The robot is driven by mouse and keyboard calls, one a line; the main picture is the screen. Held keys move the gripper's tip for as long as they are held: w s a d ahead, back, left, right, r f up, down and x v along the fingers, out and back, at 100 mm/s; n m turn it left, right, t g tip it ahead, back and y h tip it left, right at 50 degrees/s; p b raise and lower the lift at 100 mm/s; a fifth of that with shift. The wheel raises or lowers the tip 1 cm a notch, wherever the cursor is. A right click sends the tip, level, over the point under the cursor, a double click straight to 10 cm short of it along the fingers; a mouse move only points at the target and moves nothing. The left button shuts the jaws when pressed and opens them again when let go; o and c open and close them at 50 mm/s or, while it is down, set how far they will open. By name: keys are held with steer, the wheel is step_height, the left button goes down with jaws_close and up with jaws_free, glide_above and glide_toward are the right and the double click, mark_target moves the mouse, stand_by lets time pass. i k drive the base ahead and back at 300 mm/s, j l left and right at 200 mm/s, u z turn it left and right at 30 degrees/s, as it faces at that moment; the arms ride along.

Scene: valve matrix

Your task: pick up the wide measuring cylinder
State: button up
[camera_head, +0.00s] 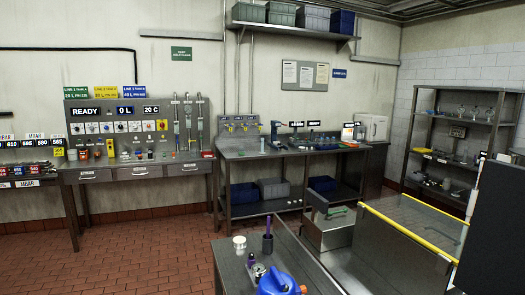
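I cannot pick out the wide measuring cylinder for certain at this distance. Small glassware (461,111) stands on the upper level of the rack at the right, and its shapes are too small to tell apart. Several small vessels also stand on the left workbench (137,173) below the panel, too small to name. Tall slim upright tubes (188,122) are at the right end of that panel. My gripper is not in view.
A near table (230,270) holds a white jar (240,242), a dark purple upright item (267,244) and a blue item (272,281). A yellow-edged case (400,230) stands right of it. A metal bench (240,157) lines the back wall. Red tiled floor (140,255) is clear at left.

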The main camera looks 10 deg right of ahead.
mark_target(262, 146)
steer(key=i+j+u, duration=0.45)
steer(key=i+j, duration=0.4)
steer(key=i, duration=0.3)
steer(key=i+j, duration=0.15)
steer(key=i, duration=0.3)
steer(key=i+j, duration=0.2)
steer(key=i, duration=0.25)
steer(key=i+j, duration=0.15)
steer(key=i, duration=0.3)
steer(key=i+j, duration=0.1)
steer(key=i, duration=1.1)
steer(key=i+z, duration=0.1)
steer(key=i, duration=1.05)
steer(key=i+l+z, duration=0.1)
steer(key=i+z, duration=0.8)
steer(key=i+j+z, duration=0.25)
steer(key=i+z, duration=0.25)
steer(key=i+l+z, duration=0.15)
steer(key=i+z, duration=0.95)
steer(key=i+l+u, duration=0.2)
steer(key=i, duration=0.25)
steer(key=i+u, duration=0.2)
steer(key=i, duration=0.25)
steer(key=i+u, duration=0.4)
steer(key=i+l+u, duration=0.2)
steer(key=i+u, duration=0.15)
steer(key=i+l+u, duration=0.25)
steer(key=u, duration=0.15)
steer(key=i+l+u, duration=0.35)
